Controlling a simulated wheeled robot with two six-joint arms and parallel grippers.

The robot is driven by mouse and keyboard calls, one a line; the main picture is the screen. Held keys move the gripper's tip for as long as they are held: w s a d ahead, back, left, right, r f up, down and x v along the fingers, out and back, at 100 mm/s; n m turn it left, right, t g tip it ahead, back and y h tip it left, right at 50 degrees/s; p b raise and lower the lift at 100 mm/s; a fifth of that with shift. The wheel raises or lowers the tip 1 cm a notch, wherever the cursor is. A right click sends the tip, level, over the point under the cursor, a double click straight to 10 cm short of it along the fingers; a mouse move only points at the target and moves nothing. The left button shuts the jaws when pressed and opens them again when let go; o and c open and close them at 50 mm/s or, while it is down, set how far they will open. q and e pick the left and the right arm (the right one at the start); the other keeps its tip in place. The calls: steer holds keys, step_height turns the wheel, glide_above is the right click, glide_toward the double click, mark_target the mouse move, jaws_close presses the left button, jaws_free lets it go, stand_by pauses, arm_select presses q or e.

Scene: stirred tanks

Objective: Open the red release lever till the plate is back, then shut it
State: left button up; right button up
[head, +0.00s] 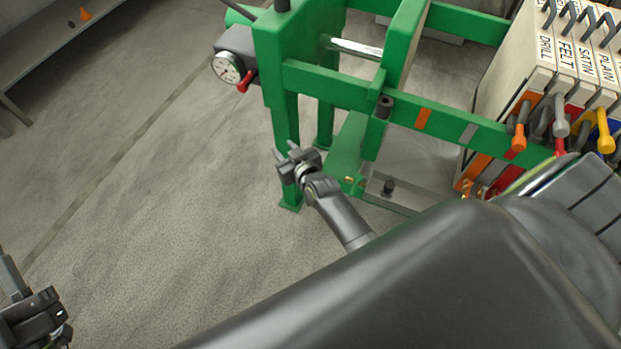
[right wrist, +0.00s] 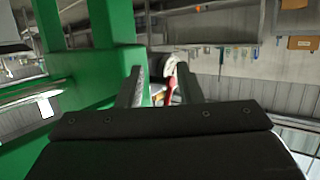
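The red release lever (head: 244,83) hangs beside a round white dial gauge (head: 227,67) on a dark block at the left end of the green press frame (head: 335,85). In the right wrist view the red lever (right wrist: 172,86) shows beyond and between the fingers, partly hidden. A green upright plate (head: 405,45) stands at the end of a shiny rod (head: 357,47). My right gripper (head: 286,151) is open and empty, below and right of the lever, in front of a green leg. My left gripper (head: 12,280) is at the lower left, partly cut off, far from the lever.
A rack of labelled pale plates (head: 567,60) and several coloured handles (head: 605,138) stand at the right. A grey shelf (head: 50,45) with a small orange cone (head: 85,14) is at the upper left. The floor (head: 130,200) left of the press is clear.

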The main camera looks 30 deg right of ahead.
steer(key=s+d+f+g, duration=0.2)
steer(key=s+f, duration=0.7)
steer(key=f, duration=0.5)
steer(key=shift+s+d+g+h, duration=0.15)
steer(key=shift+d+g+h, duration=0.15)
steer(key=shift+g, duration=0.6)
steer(key=shift+r, duration=0.1)
steer(key=shift+c, duration=0.4)
